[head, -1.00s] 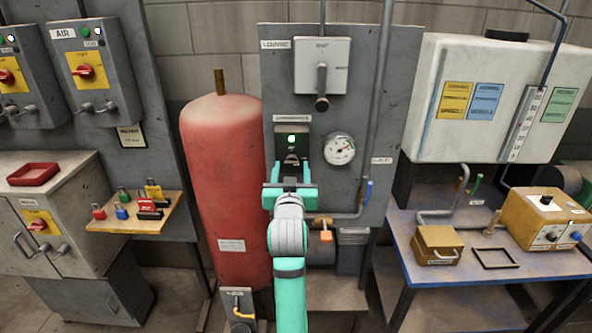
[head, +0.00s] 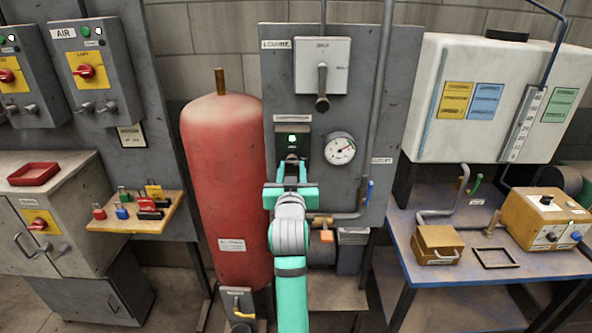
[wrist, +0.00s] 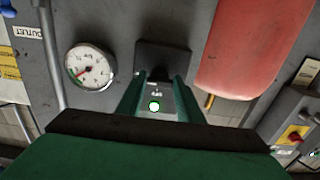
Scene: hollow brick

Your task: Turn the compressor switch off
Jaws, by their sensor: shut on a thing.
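The compressor switch (head: 292,142) is a dark box with a lit green-white lamp, under a white label on the grey panel. My gripper (head: 291,165) is right in front of its lower part. Its two green fingers are close together and shut on the switch's handle, which they largely hide. In the wrist view, which is upside down, the switch's dark housing (wrist: 163,57) lies at the tips of my gripper (wrist: 161,78). The lit lamp shows between the fingers. The handle's exact position is hard to tell.
A round gauge (head: 340,149) is right of the switch, and a grey box with a large lever (head: 322,80) is above. A red tank (head: 225,190) stands close on the left. A pipe (head: 380,100) runs down the panel's right side.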

